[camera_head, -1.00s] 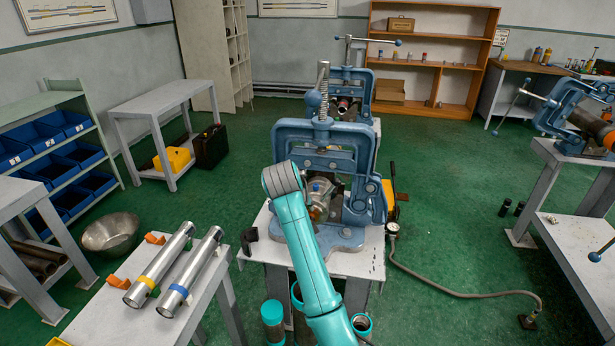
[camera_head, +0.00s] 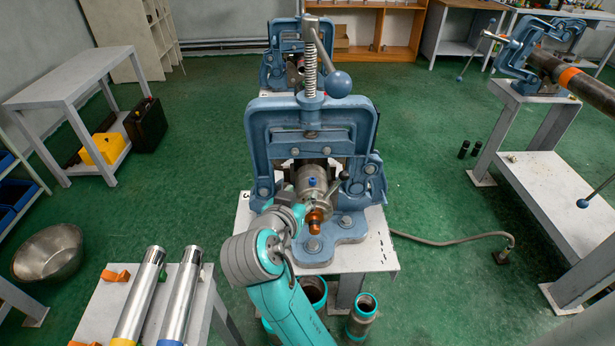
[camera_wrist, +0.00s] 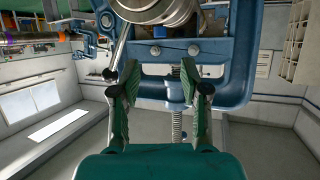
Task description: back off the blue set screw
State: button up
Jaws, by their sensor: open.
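The blue set screw (camera_head: 312,182) stands on top of a round metal fitting (camera_head: 313,173) held in the near blue vise (camera_head: 311,122). The fitting has a copper-coloured end toward me. My arm reaches in from below, and its wrist is in front of the vise, below and left of the fitting. In the wrist view, my gripper (camera_wrist: 159,70) is open, with two green-padded fingers apart and nothing between them. The fitting (camera_wrist: 155,12) shows at the top edge there, beyond the fingertips.
A tall vise spindle with a ball-ended handle (camera_head: 339,83) rises above. A dark-knobbed lever (camera_head: 340,180) sits right of the fitting. Two metal tubes (camera_head: 180,300) lie on the left bench. Teal-rimmed pipe pieces (camera_head: 361,315) stand below the vise table.

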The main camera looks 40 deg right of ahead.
aim_at(312, 180)
jog(key=x, duration=0.9)
jog(key=shift+w+d+f, duration=0.1)
jog(key=shift+d+f, duration=0.05)
jog(key=shift+d, duration=0.05)
grip_shut()
